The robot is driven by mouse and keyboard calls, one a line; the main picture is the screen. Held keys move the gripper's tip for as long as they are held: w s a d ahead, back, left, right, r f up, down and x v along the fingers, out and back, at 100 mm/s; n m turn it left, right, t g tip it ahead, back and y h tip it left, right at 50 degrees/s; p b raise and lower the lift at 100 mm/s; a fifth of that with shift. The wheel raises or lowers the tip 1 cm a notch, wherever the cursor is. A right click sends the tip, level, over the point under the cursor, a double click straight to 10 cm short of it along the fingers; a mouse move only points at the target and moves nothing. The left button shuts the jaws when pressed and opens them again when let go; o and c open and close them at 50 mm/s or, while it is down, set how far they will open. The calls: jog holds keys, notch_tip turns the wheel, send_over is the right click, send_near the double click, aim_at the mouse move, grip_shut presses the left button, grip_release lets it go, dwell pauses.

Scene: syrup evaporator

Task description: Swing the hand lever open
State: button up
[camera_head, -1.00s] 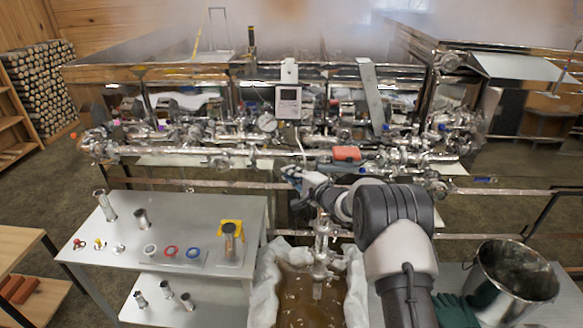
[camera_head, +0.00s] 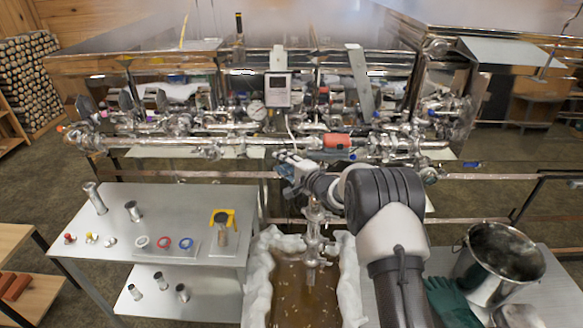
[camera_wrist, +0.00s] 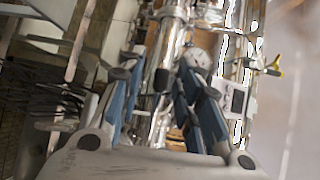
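My gripper (camera_head: 288,168) is in front of the steel pipe run (camera_head: 200,141) of the evaporator, low and near its middle. In the wrist view my gripper (camera_wrist: 158,92) has its two blue-padded fingers spread apart, with a shiny vertical pipe (camera_wrist: 165,50) showing beyond and between them. Nothing is visibly held. Several valves and fittings line the pipes; I cannot tell for sure which part is the hand lever. An orange-red block-like piece (camera_head: 337,141) sits on the pipe right of my gripper.
A white display box (camera_head: 278,90) and a slanted grey plate (camera_head: 361,83) stand above the pipes. A grey table (camera_head: 150,245) with small fittings is at left. A tub of brown liquid (camera_head: 258,280) lies below my arm, and a steel bucket (camera_head: 497,262) stands at right. Steam hangs above.

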jog(key=v, duration=1.1)
jog(key=shift+s+d, duration=0.2)
jog(key=shift+d, duration=0.05)
jog(key=shift+r, duration=0.1)
